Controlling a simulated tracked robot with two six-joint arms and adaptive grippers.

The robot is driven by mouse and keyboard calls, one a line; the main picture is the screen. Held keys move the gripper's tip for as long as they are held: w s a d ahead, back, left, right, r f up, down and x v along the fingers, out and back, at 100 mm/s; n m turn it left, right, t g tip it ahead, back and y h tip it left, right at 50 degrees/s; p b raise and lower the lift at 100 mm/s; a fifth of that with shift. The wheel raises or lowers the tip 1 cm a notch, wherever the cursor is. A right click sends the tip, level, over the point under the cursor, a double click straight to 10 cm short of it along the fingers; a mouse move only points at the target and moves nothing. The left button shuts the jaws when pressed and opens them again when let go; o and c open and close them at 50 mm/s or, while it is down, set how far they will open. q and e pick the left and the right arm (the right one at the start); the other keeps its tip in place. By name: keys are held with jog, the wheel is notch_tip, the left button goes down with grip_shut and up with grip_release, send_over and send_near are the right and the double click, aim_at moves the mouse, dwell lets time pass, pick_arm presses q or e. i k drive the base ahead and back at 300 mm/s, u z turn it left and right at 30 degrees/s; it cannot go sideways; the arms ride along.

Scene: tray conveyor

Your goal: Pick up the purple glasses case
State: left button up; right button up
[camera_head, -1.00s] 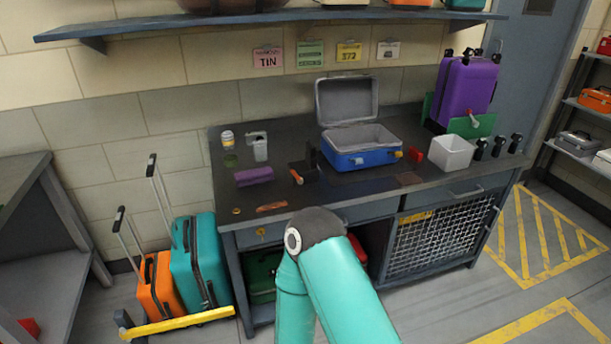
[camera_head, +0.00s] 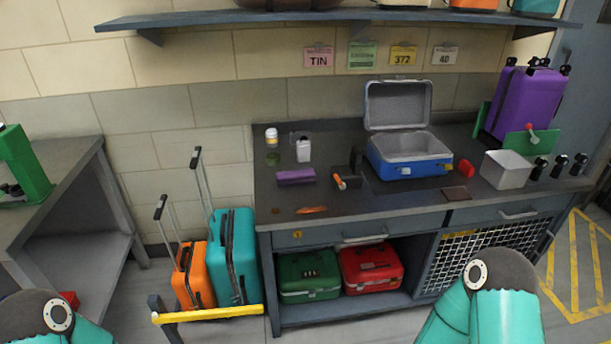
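The purple glasses case (camera_head: 296,177) lies on the dark workbench top (camera_head: 340,213), left of centre and behind the front edge. It is a small, elongated purple block, lying flat with nothing on it. Two teal arm links of mine show at the bottom of the view, one at the left corner and one at the right. Both grippers are outside the view, so their state is hidden.
An open blue case (camera_head: 408,160) stands on the bench, with a white bin (camera_head: 505,170) and purple suitcase (camera_head: 519,104) to its right. Small bottles (camera_head: 303,150) stand behind the glasses case. Orange (camera_head: 192,280) and teal suitcases (camera_head: 234,258) stand left of the bench.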

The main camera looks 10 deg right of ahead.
aim_at(286, 178)
jog(key=i, duration=0.85)
